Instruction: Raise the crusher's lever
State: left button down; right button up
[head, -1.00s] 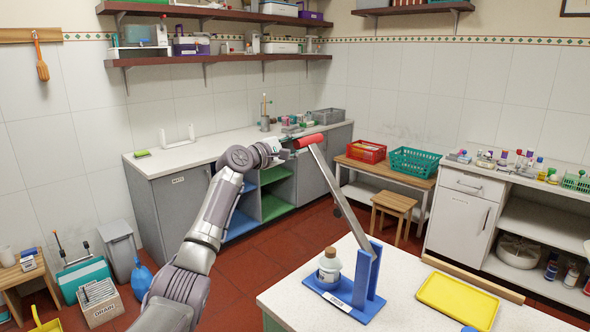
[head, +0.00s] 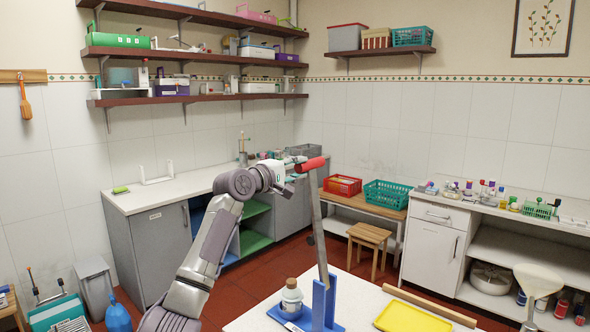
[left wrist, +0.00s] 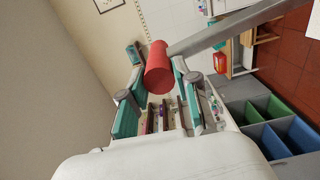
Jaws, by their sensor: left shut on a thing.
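The crusher stands on the white table in the head view, with a blue base and uprights (head: 323,305). Its grey lever (head: 318,230) rises steeply from the uprights, leaning a little left, and ends in a red grip (head: 310,164). My left gripper (head: 290,172) is at the red grip, coming from the left. In the left wrist view the red grip (left wrist: 157,68) sits between the fingers of my left gripper (left wrist: 158,80), which is shut on it. My right gripper is not seen.
A wooden stool (head: 368,236) stands beyond the table. A pale rounded shape (head: 537,282) at lower right is unclear. The air around the lever looks clear.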

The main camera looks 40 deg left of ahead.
pick_arm(q)
jog(key=shift+r, duration=0.1)
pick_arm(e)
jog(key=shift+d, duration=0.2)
pick_arm(q)
jog(key=c, duration=1.1)
grip_release()
jog(key=shift+o, duration=1.3)
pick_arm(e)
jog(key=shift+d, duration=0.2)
pick_arm(q)
jog(key=shift+s, duration=0.1)
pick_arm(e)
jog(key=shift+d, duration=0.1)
pick_arm(q)
jog(key=s, duration=1.1)
jog(key=shift+s+a, duration=0.4)
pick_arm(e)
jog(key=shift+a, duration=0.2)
